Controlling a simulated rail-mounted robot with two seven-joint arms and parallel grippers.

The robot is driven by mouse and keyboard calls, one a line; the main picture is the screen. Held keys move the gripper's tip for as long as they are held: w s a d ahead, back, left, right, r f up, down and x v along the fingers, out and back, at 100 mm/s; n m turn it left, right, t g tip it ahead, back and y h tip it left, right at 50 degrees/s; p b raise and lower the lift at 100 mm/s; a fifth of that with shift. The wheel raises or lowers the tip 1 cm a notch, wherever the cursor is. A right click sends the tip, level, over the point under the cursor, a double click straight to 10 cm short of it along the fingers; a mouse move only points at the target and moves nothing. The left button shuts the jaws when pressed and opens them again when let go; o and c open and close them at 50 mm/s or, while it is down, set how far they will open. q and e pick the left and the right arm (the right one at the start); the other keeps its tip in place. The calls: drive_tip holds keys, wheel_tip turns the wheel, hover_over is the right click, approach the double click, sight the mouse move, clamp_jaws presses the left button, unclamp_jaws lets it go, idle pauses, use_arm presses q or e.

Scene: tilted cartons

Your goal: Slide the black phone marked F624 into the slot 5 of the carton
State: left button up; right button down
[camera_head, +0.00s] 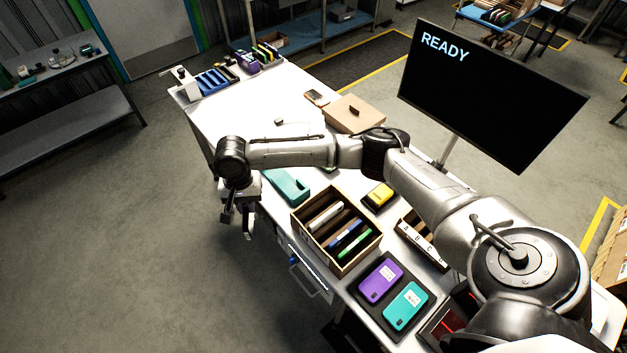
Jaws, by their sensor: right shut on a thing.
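The open brown carton (302,226) stands on the table near its front edge. Several slim phones stand in it between dividers, among them a white one (326,217), a blue one (345,238) and a green one (356,246). Slot numbers are not readable. My right gripper (238,226) hangs beyond the table's front edge, left of the carton and apart from it. It is shut on a dark thing that is hard to make out at this size. No F624 mark is readable. My left gripper is not in view.
Purple (381,281) and teal (407,306) phones lie on a dark tray right of the carton. A teal case (288,186), a yellow device (379,196) and a closed tan box (353,114) lie behind. The monitor (490,95) reads READY. The table's left-middle is mostly clear.

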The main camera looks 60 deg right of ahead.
drive_tip(key=s+d+f+m+p, duration=0.35)
drive_tip(key=d+f+m, duration=0.25)
drive_tip(key=d, duration=0.5)
use_arm(q)
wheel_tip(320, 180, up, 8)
drive_tip(key=p, duration=0.3)
use_arm(e)
drive_tip(key=m+t+b, duration=0.1)
drive_tip(key=m+b, duration=0.4)
drive_tip(key=b, duration=0.2)
hover_over(318, 205)
drive_tip(key=s+a, duration=0.1)
drive_tip(key=a, duration=0.1)
drive_tip(key=shift+f, duration=5.55)
drive_tip(key=shift+d+f+b, duration=0.15)
drive_tip(key=shift+f+b, duration=0.4)
drive_tip(key=shift+f, duration=1.25)
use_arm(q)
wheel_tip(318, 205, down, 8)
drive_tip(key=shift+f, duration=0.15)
use_arm(e)
drive_tip(key=shift+f, duration=0.1)
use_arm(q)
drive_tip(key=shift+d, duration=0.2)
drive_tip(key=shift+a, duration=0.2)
use_arm(e)
drive_tip(key=shift+f, duration=0.3)
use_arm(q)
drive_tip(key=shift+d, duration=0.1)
